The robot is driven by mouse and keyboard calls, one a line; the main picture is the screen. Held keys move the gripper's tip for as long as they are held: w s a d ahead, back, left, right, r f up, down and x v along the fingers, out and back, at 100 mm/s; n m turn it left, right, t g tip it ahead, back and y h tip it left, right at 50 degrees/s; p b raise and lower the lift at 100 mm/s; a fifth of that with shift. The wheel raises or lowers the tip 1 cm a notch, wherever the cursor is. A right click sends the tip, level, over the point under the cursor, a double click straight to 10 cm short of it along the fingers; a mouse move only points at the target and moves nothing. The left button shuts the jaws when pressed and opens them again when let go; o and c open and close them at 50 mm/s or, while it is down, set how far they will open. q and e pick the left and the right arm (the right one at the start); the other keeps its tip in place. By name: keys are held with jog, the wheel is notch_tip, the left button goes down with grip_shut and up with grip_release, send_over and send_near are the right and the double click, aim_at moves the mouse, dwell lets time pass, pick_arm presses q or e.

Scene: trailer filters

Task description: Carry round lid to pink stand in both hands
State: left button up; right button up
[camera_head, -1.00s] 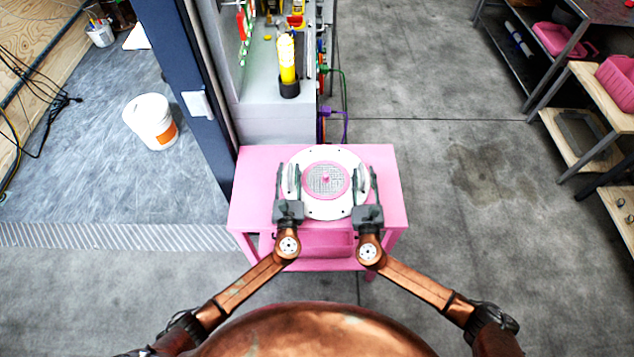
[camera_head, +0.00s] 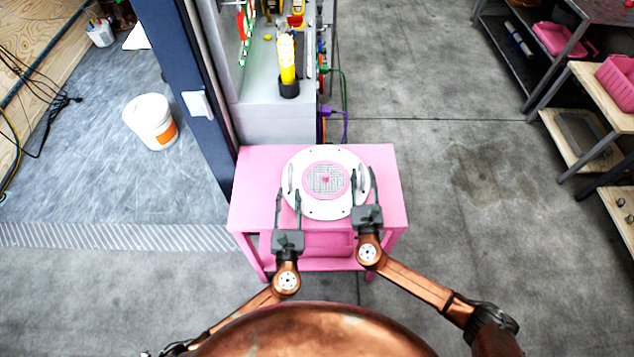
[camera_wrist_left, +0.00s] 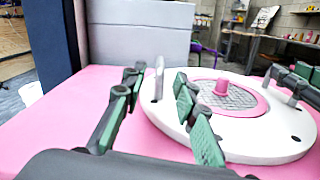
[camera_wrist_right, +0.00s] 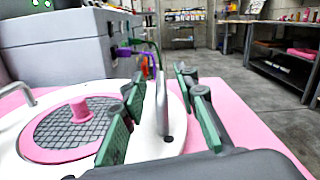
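The round lid (camera_head: 325,208) is a white disc with a pink ring, grey mesh centre, pink knob and two upright metal handles. It lies flat on the pink stand (camera_head: 250,175). My left gripper (camera_head: 288,192) is open, on the near side of the left handle (camera_wrist_left: 159,78), which shows beyond the gap between its fingers. My right gripper (camera_head: 364,175) is open; its fingers stand on either side of the right handle (camera_wrist_right: 162,102), with gaps showing. Neither gripper holds the lid.
A grey cabinet (camera_head: 275,125) with a yellow flashlight (camera_head: 287,60) stands behind the stand. A dark blue post (camera_head: 190,80) is at the left, with a white bucket (camera_head: 150,122) beyond. Shelves with pink bins (camera_head: 618,82) are at the far right. The floor to the right is clear.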

pick_arm(q)
jog(key=shift+s, duration=1.05)
jog(key=shift+s+d, duration=0.1)
jog(key=shift+s, duration=0.1)
pick_arm(e)
jog(key=shift+s, duration=0.1)
jog(key=shift+s+f, duration=0.15)
jog(key=shift+s, duration=0.1)
jog(key=s, duration=0.7)
jog(key=s+d, duration=0.1)
jog(key=s, duration=0.3)
jog(key=shift+s+f, duration=0.1)
jog(key=shift+f, duration=0.1)
pick_arm(q)
jog(key=shift+s, duration=0.1)
jog(key=shift+s+d+p, duration=0.1)
jog(key=shift+s+p, duration=0.25)
jog(key=shift+s, duration=0.8)
pick_arm(e)
jog(key=shift+r, duration=0.55)
jog(key=shift+r+p, duration=0.55)
jog(key=shift+r, duration=0.2)
pick_arm(q)
jog(key=s, duration=0.4)
jog(key=shift+s+d+f, duration=0.2)
jog(key=shift+s+f, duration=0.05)
jog(key=shift+s, duration=0.05)
